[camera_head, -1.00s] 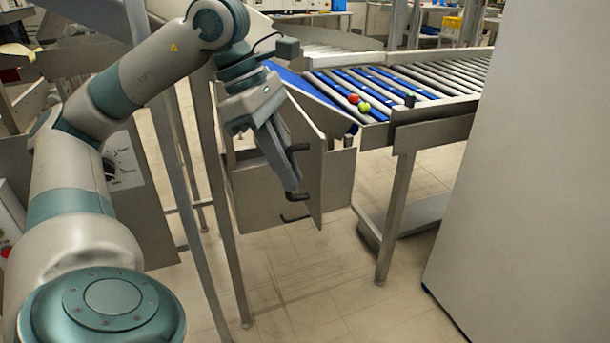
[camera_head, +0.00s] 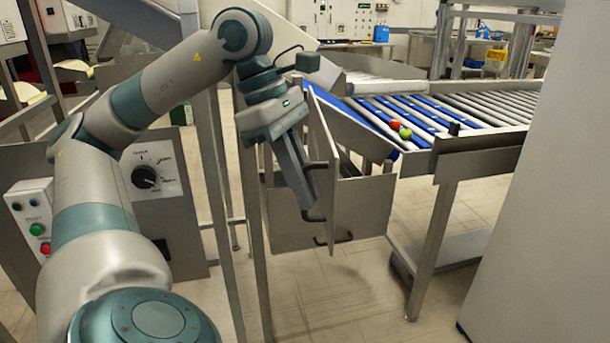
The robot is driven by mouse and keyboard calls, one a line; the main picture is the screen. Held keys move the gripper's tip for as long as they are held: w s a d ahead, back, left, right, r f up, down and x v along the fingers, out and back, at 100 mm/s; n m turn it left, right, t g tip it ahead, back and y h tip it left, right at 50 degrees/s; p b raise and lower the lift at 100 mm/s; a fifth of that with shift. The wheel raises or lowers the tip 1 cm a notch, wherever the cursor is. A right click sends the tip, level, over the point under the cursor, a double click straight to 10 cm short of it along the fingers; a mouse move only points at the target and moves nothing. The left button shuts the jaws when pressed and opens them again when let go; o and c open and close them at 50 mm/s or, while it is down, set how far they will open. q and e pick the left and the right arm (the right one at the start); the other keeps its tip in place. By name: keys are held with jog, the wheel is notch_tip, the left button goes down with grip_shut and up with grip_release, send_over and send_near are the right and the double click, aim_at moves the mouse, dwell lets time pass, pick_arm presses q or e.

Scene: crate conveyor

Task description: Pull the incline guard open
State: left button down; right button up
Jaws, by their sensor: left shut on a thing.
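The incline guard (camera_head: 322,135) is a thin grey metal panel standing out at an angle below the incline, with black handle parts (camera_head: 333,239) on its face. My left gripper (camera_head: 308,205) points down in front of the panel and is shut on the guard's handle. The gripper's body and fingers hide most of the handle, so the exact grip is hard to see. The blue incline belt (camera_head: 325,97) runs down behind the guard's top edge. My right gripper is not in view.
A roller conveyor (camera_head: 480,106) with blue strips is at the right, carrying a red ball (camera_head: 395,124) and a green ball (camera_head: 405,134). A large grey panel (camera_head: 545,200) blocks the right side. A control box (camera_head: 150,185) with a knob stands at left. Floor below the guard is clear.

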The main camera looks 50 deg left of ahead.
pick_arm(q)
jog(key=c, duration=2.1)
grip_release()
jog(key=shift+r, duration=0.1)
